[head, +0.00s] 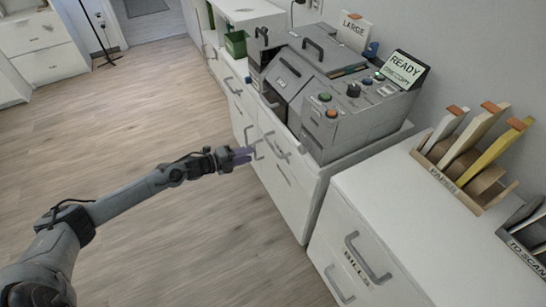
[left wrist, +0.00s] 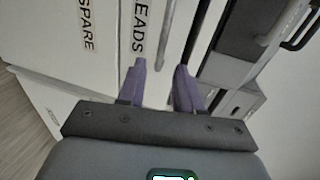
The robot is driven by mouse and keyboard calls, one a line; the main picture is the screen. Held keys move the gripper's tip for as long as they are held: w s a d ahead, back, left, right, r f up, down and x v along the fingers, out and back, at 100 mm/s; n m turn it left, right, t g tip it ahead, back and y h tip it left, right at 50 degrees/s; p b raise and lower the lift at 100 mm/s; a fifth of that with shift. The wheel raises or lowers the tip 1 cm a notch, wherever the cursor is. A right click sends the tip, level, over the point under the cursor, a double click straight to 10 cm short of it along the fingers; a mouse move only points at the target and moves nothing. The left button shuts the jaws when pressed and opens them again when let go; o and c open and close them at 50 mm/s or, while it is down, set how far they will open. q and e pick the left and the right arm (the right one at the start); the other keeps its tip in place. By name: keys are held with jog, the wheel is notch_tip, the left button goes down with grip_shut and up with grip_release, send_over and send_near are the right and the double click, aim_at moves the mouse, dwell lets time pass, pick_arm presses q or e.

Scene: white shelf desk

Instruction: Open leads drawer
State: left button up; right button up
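The leads drawer (left wrist: 150,22) is a white front whose black label shows partly as "EADS" in the left wrist view. Its grey bar handle (left wrist: 179,32) runs beside the label. My left gripper (head: 243,155) is in front of the white cabinet under the grey machine in the head view. In the left wrist view its two purple fingers (left wrist: 162,83) are spread apart with nothing between them. The handle's near end lies ahead of the gap, and I see no clear contact. The drawer looks shut. My right gripper is not in view.
A drawer labelled SPARE (left wrist: 88,32) adjoins the leads drawer. The grey machine (head: 335,95) stands on the cabinet. A bills drawer (head: 350,258) is at the right front, below a wooden paper rack (head: 455,180). The wooden floor (head: 130,130) at the left is clear.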

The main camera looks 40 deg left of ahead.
aim_at(272, 145)
pick_arm(q)
jog(key=shift+w+a+r+b+x, duration=0.15)
jog(key=shift+b+x, duration=0.8)
jog(key=shift+x, duration=1)
jog(key=shift+a+r+b+x, duration=0.1)
jog(key=shift+b+x, duration=0.85)
jog(key=shift+x, duration=0.95)
jog(key=shift+w+a+r+b+x, duration=0.15)
jog(key=shift+b+x, duration=0.8)
jog(key=shift+x, duration=1)
jog(key=shift+c, duration=0.2)
jog(key=shift+s, duration=0.1)
grip_shut()
